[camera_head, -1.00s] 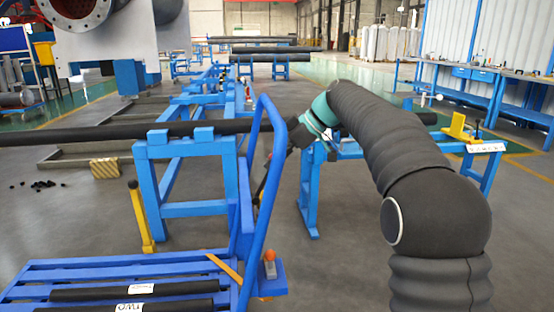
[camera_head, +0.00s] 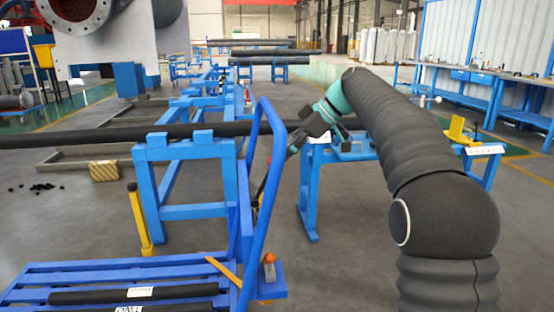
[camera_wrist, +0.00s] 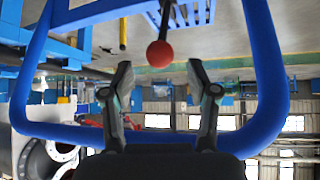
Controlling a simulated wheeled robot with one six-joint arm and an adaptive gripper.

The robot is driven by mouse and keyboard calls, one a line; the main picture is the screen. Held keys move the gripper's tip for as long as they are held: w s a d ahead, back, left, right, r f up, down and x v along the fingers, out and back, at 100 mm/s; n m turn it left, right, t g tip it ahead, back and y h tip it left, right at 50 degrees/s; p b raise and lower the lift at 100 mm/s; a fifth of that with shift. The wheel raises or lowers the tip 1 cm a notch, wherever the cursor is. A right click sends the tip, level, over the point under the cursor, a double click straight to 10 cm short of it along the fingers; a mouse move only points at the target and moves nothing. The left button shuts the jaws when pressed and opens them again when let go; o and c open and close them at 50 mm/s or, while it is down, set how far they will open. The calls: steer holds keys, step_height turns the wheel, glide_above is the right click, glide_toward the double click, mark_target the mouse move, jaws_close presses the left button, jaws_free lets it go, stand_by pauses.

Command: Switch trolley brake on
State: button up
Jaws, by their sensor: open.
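The blue trolley (camera_head: 120,269) stands at the lower left, with a tall looped push handle (camera_head: 274,170). A small lever with an orange-red ball knob (camera_head: 268,258) stands on a blue bracket at the handle's foot. In the wrist view, this red knob (camera_wrist: 160,54) shows beyond the fingertips, near the middle. My gripper (camera_head: 291,150) is above and behind the knob, beside the handle on its right in the head view. In the wrist view, my gripper (camera_wrist: 160,78) is open and empty, with the handle loop framing it. The knob appears apart from both fingers.
Black tubes (camera_head: 130,294) lie on the trolley deck. A long black pipe (camera_head: 70,138) rests on a blue stand (camera_head: 185,208) behind it. A blue bench (camera_head: 310,190) is behind my gripper. A yellow post (camera_head: 139,218) is left.

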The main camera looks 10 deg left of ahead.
steer(key=v, duration=0.7)
steer(key=shift+r, duration=0.15)
steer(key=w+d+f+m+t+h, duration=0.1)
steer(key=w+d+f+m, duration=0.1)
steer(key=w+f+m, duration=0.35)
steer(key=s+d+f+m+t+h, duration=0.1)
steer(key=s+d+f+m+h, duration=0.25)
steer(key=s+f+m, duration=0.35)
steer(key=s+d+f+m+t+h, duration=0.1)
steer(key=s+d+f+m, duration=0.1)
steer(key=s, duration=0.9)
steer(key=s+d+f+m+t+h, duration=0.1)
steer(key=s+d+f, duration=0.4)
steer(key=s, duration=0.7)
steer(key=s+d+f+m+t+h, duration=0.1)
steer(key=s+d, duration=0.4)
steer(key=s, duration=0.6)
steer(key=shift+s+f+m+t+h, duration=0.25)
steer(key=shift+f+m+h, duration=0.5)
steer(key=shift+f, duration=0.4)
